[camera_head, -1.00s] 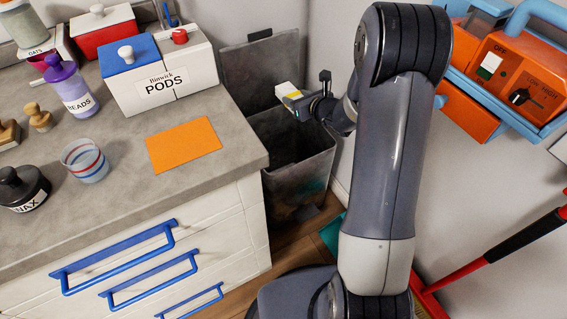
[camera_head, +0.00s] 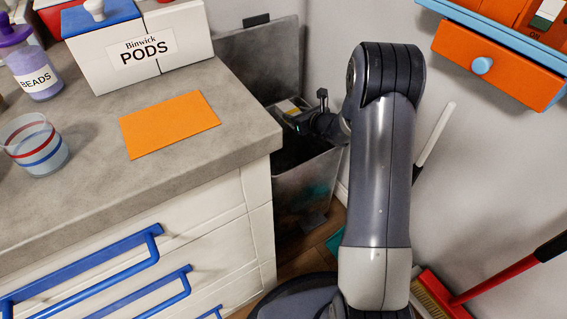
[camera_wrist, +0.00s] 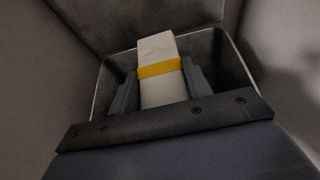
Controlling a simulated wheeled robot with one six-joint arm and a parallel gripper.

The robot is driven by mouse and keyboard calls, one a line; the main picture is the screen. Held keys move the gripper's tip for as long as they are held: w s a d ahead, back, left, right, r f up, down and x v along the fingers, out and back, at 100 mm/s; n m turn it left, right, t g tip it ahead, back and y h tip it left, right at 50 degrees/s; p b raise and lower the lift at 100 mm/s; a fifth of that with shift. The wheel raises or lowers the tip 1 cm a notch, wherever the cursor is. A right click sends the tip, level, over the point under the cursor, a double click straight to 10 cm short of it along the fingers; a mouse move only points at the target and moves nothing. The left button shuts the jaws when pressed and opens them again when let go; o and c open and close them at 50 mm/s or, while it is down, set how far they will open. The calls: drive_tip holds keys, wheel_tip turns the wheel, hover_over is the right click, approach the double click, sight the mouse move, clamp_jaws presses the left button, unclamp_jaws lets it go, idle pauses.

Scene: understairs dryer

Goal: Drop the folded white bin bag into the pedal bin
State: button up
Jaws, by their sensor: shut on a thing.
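The folded white bin bag with a yellow band (camera_wrist: 158,55) is held between the two fingers of my gripper (camera_wrist: 158,88) in the wrist view. In the head view my gripper (camera_head: 297,117) is at the mouth of the pedal bin, and only a small part of the bag (camera_head: 290,105) shows. The dark grey pedal bin (camera_head: 305,188) stands on the floor beside the counter with its lid (camera_head: 258,60) raised against the wall. In the wrist view the bin's rim (camera_wrist: 97,85) surrounds the bag and fingers, with the dark interior below. The bin's floor is hidden in shadow.
The counter (camera_head: 235,115) stands close to the left of the bin and carries an orange sheet (camera_head: 170,124), a pods box (camera_head: 140,50) and a striped glass (camera_head: 38,146). An orange drawer (camera_head: 495,65) hangs at the right wall. A red broom (camera_head: 480,285) leans below it.

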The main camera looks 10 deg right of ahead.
wheel_tip(320, 180, down, 6)
drive_tip(key=b, duration=0.2)
drive_tip(key=shift+r+b, duration=0.2)
drive_tip(key=shift+b, duration=0.15)
drive_tip(key=o, duration=1)
drive_tip(key=p+v, duration=0.2)
drive_tip(key=v, duration=0.9)
drive_tip(key=shift+w+f, duration=0.1)
